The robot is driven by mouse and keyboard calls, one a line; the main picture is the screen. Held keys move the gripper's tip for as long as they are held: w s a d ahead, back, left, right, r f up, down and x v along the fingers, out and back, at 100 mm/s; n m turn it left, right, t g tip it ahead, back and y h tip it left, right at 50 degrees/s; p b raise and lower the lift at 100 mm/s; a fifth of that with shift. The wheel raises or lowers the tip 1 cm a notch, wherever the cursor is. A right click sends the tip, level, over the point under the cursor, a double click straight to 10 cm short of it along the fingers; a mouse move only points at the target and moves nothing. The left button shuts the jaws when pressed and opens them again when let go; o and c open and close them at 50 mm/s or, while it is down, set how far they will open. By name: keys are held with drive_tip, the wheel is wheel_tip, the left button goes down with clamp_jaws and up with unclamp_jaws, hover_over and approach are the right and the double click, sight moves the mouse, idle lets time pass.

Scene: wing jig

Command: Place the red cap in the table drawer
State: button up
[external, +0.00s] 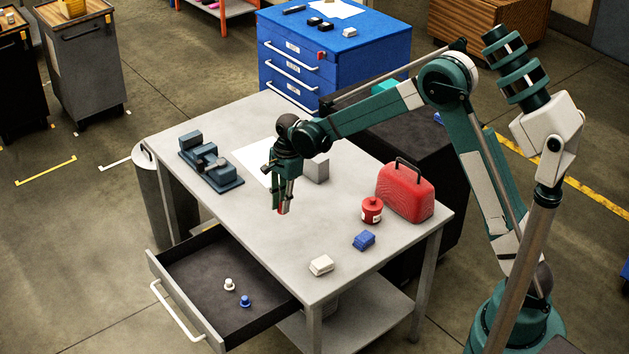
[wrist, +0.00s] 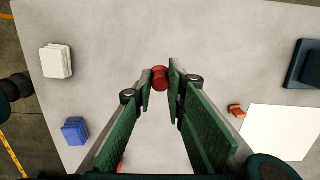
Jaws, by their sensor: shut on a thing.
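The red cap (external: 283,210) is between the fingertips of my gripper (external: 281,200), which points down over the table top. In the wrist view, my gripper (wrist: 161,80) is shut on the red cap (wrist: 160,78), whose rounded end shows between the green-padded fingers. The table drawer (external: 200,272) is pulled out at the table's front left, below and to the left of my gripper. Inside the drawer lie a white cap (external: 229,284) and a blue cap (external: 245,301). Much of the drawer's dark floor is bare.
A vise-like fixture (external: 211,163), grey block (external: 317,168), red can (external: 372,209), red toolbox (external: 406,191), blue block (external: 364,240) and white block (external: 321,265) stand on the table (external: 260,240). A white sheet (wrist: 285,132) and small orange block (wrist: 237,111) show in the wrist view.

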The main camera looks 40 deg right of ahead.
drive_tip(key=shift+m, duration=0.7)
drive_tip(key=w+a+f, duration=0.2)
drive_tip(key=a, duration=0.2)
drive_tip(key=w+a+f+b, duration=0.1)
drive_tip(key=w+a+f, duration=0.1)
drive_tip(key=a, duration=0.2)
drive_tip(key=w+a+f, duration=0.2)
drive_tip(key=w+a, duration=0.1)
drive_tip(key=a, duration=0.2)
drive_tip(key=shift+f+b, duration=0.35)
drive_tip(key=shift+b, duration=0.05)
drive_tip(key=m+b, duration=0.1)
hover_over(214, 271)
wheel_tip(214, 271, down, 6)
drive_tip(key=shift+d, duration=0.15)
drive_tip(key=shift+s, duration=0.1)
drive_tip(key=shift+f+b, duration=0.65)
drive_tip(key=shift+f, duration=2.5)
drive_tip(key=shift+f+b, duration=0.3)
drive_tip(key=shift+f, duration=1.55)
drive_tip(key=shift+f, duration=0.15)
